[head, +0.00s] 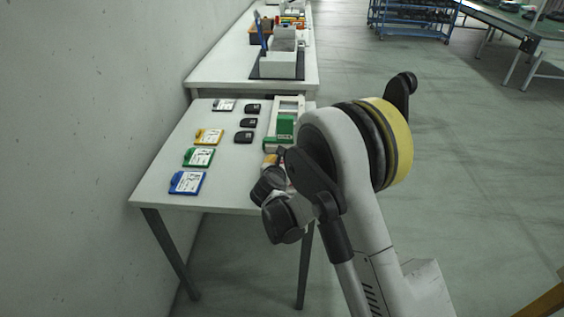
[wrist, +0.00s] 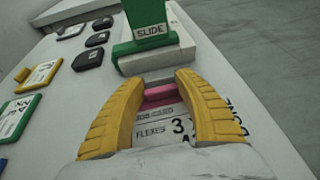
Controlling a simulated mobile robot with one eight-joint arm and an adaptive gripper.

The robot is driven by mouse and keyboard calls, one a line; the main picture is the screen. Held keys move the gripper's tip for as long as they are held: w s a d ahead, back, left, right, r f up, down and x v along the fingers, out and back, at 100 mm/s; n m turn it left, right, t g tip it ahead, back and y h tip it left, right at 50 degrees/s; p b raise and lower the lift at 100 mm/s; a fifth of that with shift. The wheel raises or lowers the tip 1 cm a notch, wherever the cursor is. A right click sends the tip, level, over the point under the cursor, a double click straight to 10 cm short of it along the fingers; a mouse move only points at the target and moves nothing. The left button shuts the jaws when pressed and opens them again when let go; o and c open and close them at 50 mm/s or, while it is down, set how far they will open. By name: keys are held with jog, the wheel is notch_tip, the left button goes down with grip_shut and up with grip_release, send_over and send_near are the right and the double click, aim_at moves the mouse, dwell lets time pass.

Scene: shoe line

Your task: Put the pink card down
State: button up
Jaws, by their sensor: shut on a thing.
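The pink card (wrist: 162,98) is white with a pink top edge and shows the printing "FLEXES 3" in the wrist view. My gripper (wrist: 166,80) has its yellow fingers closed on either side of it. The card lies close over the near right part of the table (head: 160,178); I cannot tell whether it touches the top. In the head view my arm hides the card, and only a bit of my gripper (head: 270,160) shows.
A white and green device marked "SLIDE" (wrist: 152,32) stands just beyond my gripper. Blue (head: 187,182), green (head: 199,157), yellow (head: 208,136) and grey (head: 224,105) cards lie to the left. Three black pieces (head: 243,137) lie between. Lettering like "DONE" (wrist: 236,118) is right of the card.

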jog(key=shift+f, duration=0.15)
jog(key=o, duration=1.2)
jog(key=shift+c, duration=0.2)
